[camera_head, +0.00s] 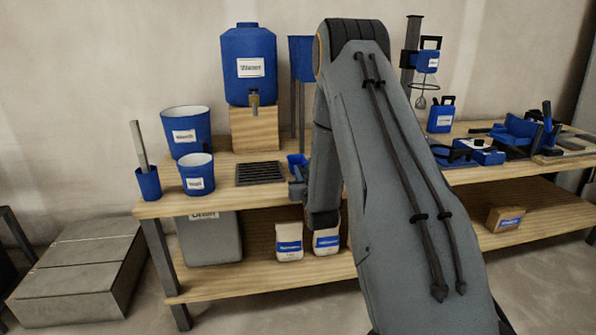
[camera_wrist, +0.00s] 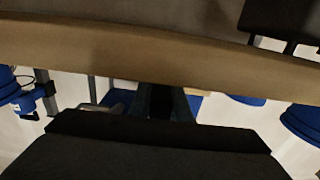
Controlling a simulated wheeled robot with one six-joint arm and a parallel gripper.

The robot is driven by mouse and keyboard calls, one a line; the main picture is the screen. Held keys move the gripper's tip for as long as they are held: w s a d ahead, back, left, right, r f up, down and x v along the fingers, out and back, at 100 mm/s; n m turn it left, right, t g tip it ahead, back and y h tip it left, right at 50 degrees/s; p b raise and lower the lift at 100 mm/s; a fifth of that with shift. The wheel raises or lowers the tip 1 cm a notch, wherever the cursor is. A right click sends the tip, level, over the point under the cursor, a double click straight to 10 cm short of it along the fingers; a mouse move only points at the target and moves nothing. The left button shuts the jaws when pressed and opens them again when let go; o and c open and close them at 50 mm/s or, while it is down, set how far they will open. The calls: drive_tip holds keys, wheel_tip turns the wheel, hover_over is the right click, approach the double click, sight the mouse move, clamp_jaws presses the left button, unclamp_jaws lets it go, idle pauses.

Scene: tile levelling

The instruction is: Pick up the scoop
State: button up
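I cannot make out the scoop for certain. A small blue item (camera_head: 297,161) sits on the bench just left of my arm in the head view, partly hidden by it, and may be the scoop or its holder. In the wrist view, dark finger-like parts of my gripper (camera_wrist: 165,101) show in the middle, close to the bench edge. Blue surfaces show behind them on both sides. In the head view my arm hides most of the gripper. I cannot tell whether the fingers are apart or hold anything.
The wooden bench (camera_head: 225,200) carries blue buckets (camera_head: 186,130), a black grate (camera_head: 260,173) and a blue water tank (camera_head: 249,75) on a wood block. White bags (camera_head: 289,241) and a grey bin (camera_head: 208,243) stand on the lower shelf. Tools crowd the right end.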

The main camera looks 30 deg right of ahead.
clamp_jaws()
wheel_tip(320, 180, up, 10)
drive_tip(key=shift+p, duration=0.9)
idle(0.4)
